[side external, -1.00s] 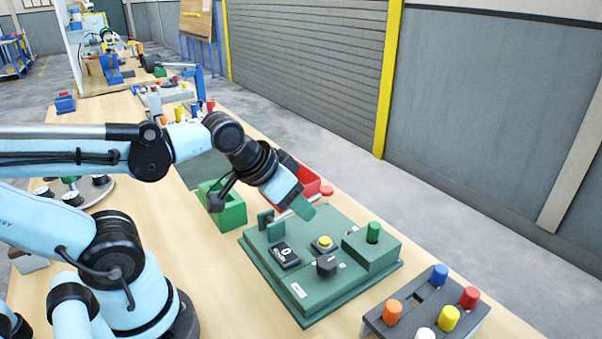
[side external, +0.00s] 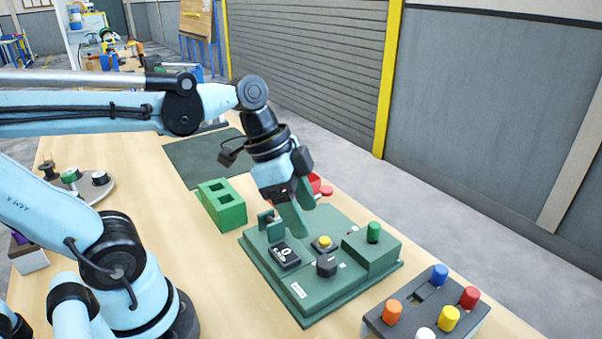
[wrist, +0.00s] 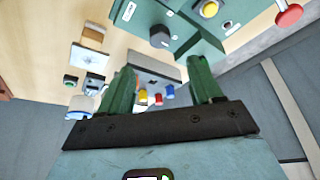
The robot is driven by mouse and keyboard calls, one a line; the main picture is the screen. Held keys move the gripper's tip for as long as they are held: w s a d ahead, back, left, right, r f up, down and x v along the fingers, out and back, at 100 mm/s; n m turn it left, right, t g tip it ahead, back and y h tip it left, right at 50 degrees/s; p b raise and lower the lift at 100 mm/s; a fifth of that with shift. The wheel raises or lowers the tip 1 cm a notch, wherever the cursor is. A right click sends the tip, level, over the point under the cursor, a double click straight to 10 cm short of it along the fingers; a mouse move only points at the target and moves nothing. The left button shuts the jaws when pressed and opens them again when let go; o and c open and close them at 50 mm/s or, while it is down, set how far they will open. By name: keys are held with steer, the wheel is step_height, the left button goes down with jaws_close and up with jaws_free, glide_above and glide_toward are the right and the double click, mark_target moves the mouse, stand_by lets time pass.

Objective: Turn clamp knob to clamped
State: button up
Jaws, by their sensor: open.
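A green panel (side external: 311,301) lies on the table. A black knob (side external: 327,265), which looks like the clamp knob, stands near its front middle; it also shows at the top of the wrist view (wrist: 160,37). Its setting is too small to read. My gripper (side external: 298,210) has green fingers and points down over the back of the panel, behind and above the knob. The fingers are apart with nothing between them, and they also show in the wrist view (wrist: 162,66). The gripper is not touching the knob.
The panel also bears a yellow button (side external: 323,242), a green peg (side external: 373,232) on a raised block, a black switch plate (side external: 285,255) and small green uprights (side external: 275,231). A green box (side external: 223,206) stands left. A rack of coloured pegs (side external: 405,322) stands at front right.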

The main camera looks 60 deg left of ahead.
mark_target(326, 261)
steer(key=shift+x, duration=5.4)
steer(key=c, duration=1)
